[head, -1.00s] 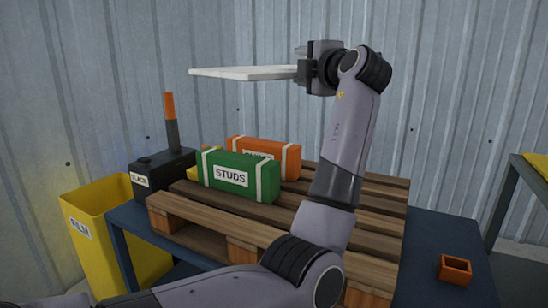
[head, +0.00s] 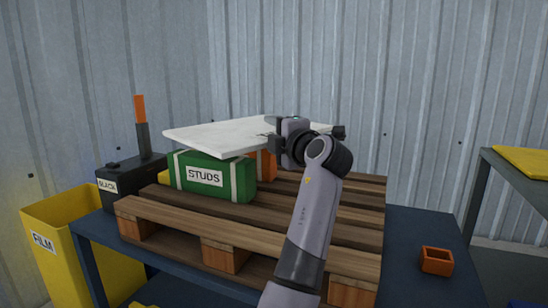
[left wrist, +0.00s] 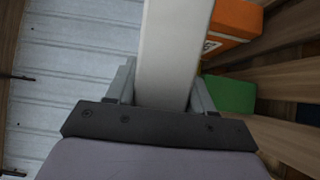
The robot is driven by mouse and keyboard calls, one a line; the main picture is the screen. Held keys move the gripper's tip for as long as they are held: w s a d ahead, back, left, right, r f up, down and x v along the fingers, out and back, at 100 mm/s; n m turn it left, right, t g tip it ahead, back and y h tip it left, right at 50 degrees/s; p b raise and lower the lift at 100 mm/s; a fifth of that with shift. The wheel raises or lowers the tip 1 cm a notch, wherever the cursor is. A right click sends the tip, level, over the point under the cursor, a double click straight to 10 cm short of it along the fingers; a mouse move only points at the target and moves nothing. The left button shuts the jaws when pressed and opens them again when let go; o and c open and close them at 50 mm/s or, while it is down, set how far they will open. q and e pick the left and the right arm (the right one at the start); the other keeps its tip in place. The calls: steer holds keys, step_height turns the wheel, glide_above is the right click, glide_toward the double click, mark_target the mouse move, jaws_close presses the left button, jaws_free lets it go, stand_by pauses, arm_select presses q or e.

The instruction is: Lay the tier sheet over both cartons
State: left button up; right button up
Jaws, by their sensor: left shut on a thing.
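The tier sheet (head: 215,133) is a thin white board, close above the cartons in the head view. The green STUDS carton (head: 205,177) with pale straps lies on the pallet under its front edge. The orange carton (head: 266,166) is behind, mostly hidden by the sheet and green carton; it also shows in the left wrist view (left wrist: 236,20), beside the green one (left wrist: 230,93). I cannot tell whether the sheet touches the cartons. My left gripper (head: 270,138) is shut on the sheet's right part; its fingers straddle it in the wrist view. My right gripper is not in view.
The wooden pallet (head: 190,223) sits on a blue table (head: 420,225). A small orange open box (head: 436,261) is at right. Bare pallet slats lie right of the cartons.

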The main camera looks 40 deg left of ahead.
arm_select(q)
step_height(320, 180, down, 4)
steer(key=shift+b, duration=0.55)
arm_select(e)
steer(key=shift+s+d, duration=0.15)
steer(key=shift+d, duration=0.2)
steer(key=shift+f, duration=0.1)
arm_select(q)
steer(key=shift+f+b, duration=0.55)
steer(key=shift+b, duration=0.15)
steer(key=o, duration=1.1)
steer(key=shift+o, duration=0.2)
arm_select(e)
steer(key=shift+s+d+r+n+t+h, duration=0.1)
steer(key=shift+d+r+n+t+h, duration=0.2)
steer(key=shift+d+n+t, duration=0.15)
arm_select(q)
steer(key=shift+r, duration=0.1)
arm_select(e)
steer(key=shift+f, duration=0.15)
